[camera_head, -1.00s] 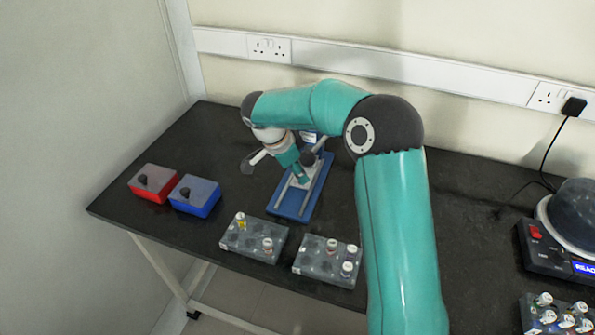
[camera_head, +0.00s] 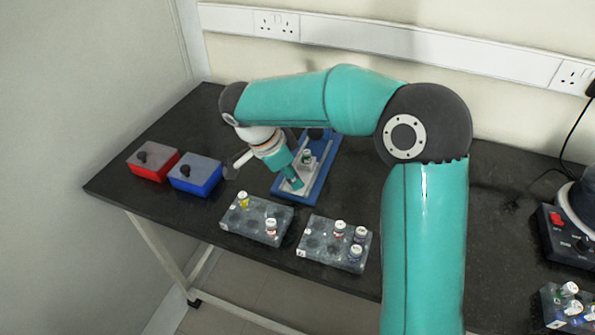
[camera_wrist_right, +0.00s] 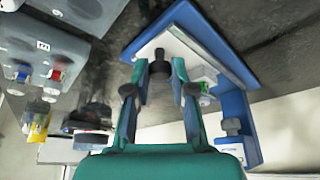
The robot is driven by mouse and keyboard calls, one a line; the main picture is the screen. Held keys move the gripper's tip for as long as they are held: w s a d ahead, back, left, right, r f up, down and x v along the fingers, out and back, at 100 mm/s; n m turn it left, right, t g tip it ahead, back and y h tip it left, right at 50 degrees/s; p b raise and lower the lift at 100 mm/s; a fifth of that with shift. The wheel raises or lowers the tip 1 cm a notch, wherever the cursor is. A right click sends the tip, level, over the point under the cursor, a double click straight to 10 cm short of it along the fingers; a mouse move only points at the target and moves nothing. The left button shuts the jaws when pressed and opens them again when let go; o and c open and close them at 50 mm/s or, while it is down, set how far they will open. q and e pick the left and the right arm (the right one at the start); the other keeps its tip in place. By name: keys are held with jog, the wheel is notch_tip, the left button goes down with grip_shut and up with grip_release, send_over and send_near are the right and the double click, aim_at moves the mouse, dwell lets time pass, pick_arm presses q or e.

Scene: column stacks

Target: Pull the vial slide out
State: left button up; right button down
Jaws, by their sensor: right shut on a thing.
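The vial slide (camera_head: 312,148) is a pale plate on a blue base (camera_head: 322,178) on the dark bench. A small vial (camera_head: 306,157) with a white cap and green band stands on it; it also shows in the right wrist view (camera_wrist_right: 205,93). My right gripper (camera_head: 296,186) is at the front end of the base. In the right wrist view its fingertips (camera_wrist_right: 158,66) are closed around a dark knob (camera_wrist_right: 158,67) at the slide's end. The fingers partly hide the slide. My left gripper is not in view.
Two grey vial racks (camera_head: 233,217) (camera_head: 318,250) stand just in front of the base. A red box (camera_head: 150,170) and a blue box (camera_head: 196,180) with knobs stand left. A dark device (camera_head: 560,240) and another rack (camera_head: 552,312) are at the right.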

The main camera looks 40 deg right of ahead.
jog(key=shift+a, duration=0.2)
jog(key=c, duration=1)
grip_release()
jog(key=shift+s+a, duration=0.1)
jog(key=shift+r, duration=0.1)
jog(key=v, duration=1.1)
jog(key=shift+r, duration=0.35)
